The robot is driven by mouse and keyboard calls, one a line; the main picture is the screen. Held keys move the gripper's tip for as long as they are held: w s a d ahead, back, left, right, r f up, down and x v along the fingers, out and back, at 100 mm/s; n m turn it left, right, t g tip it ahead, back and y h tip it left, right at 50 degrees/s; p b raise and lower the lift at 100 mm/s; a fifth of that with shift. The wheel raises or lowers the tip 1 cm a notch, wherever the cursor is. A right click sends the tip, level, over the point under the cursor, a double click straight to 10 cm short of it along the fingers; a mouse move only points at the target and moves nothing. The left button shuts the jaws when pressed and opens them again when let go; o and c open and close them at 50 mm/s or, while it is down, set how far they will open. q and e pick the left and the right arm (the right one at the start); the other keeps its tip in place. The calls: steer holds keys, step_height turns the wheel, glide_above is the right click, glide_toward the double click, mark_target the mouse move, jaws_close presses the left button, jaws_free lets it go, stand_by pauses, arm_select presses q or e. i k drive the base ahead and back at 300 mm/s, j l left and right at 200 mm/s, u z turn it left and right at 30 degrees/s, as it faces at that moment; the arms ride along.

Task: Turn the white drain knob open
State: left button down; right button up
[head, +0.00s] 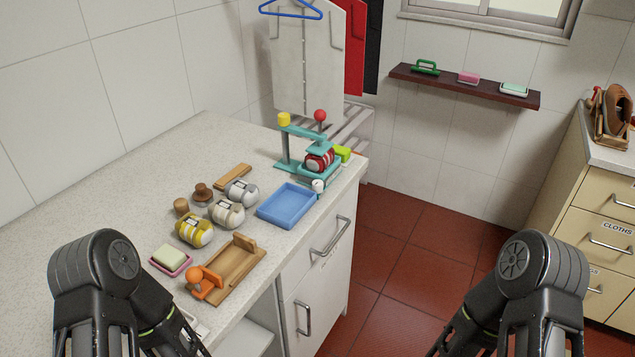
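The white drain knob (318,185) is a small round white knob low on the front of a teal press (285,145) near the far right end of the stone counter. Its turn position is too small to tell. The press also carries a yellow knob (284,119) and a red ball knob (320,115) on top, and a red-and-white striped roll (319,160) sits in it. A blue tray (287,205) lies just in front of the knob. My two black arms show at the lower left and lower right, but neither gripper is in view.
On the counter (130,170) are several striped rolls (227,213), a wooden board with an orange ball clamp (235,266), soap in a pink dish (171,260) and a lime-green block (343,153). A wall shelf (465,86) and drawers (600,210) stand right, beyond open red floor.

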mark_target(316, 184)
steer(key=i+l+z, duration=0.35)
steer(key=i+l, duration=0.35)
steer(key=l, duration=0.15)
